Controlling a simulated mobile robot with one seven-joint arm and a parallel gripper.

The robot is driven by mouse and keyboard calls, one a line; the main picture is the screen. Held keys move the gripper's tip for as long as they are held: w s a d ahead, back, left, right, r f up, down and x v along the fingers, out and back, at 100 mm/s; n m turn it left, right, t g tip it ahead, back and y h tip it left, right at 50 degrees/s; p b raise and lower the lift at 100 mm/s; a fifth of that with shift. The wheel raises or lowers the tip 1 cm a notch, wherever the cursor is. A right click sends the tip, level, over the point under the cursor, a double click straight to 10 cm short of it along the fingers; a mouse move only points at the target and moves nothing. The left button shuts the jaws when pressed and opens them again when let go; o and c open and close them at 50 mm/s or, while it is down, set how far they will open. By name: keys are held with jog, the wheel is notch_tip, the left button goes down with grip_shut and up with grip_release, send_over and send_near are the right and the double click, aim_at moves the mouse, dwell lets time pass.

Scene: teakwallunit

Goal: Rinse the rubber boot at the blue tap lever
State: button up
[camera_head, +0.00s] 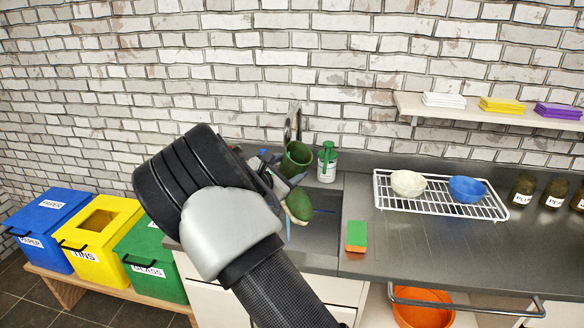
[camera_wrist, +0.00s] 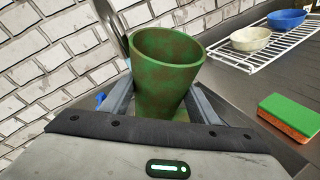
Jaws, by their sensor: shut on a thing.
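The rubber boot (camera_head: 297,160) is green with brown dirt patches, and its open top faces up. My gripper (camera_head: 284,183) is shut on it and holds it over the sink (camera_head: 318,240). In the wrist view the boot (camera_wrist: 166,75) stands between the two grey fingers of my gripper (camera_wrist: 160,100), and its lower part is mostly hidden. The metal tap (camera_head: 292,124) rises behind the boot and shows in part in the wrist view (camera_wrist: 112,32). A small blue piece, seemingly the tap lever (camera_wrist: 100,97), shows left of the gripper. I cannot see any water.
A green bottle (camera_head: 327,162) stands behind the sink, right of the boot. A green and orange sponge (camera_head: 356,236) is at the sink's right edge. A white rack (camera_head: 436,203) holds a cream bowl (camera_head: 408,183) and a blue bowl (camera_head: 467,189). Coloured bins stand left.

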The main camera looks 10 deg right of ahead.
jog(key=shift+d, duration=0.1)
jog(key=shift+w+d+b, duration=0.3)
jog(key=shift+d+b, duration=0.1)
jog(key=shift+d, duration=0.05)
jog(key=shift+a, duration=0.1)
jog(key=shift+s+a, duration=0.3)
jog(key=shift+a, duration=0.2)
jog(key=shift+d, duration=0.15)
jog(key=shift+w+d+b, duration=0.3)
jog(key=shift+d+b, duration=0.1)
jog(key=shift+d, duration=0.05)
dwell(0.3)
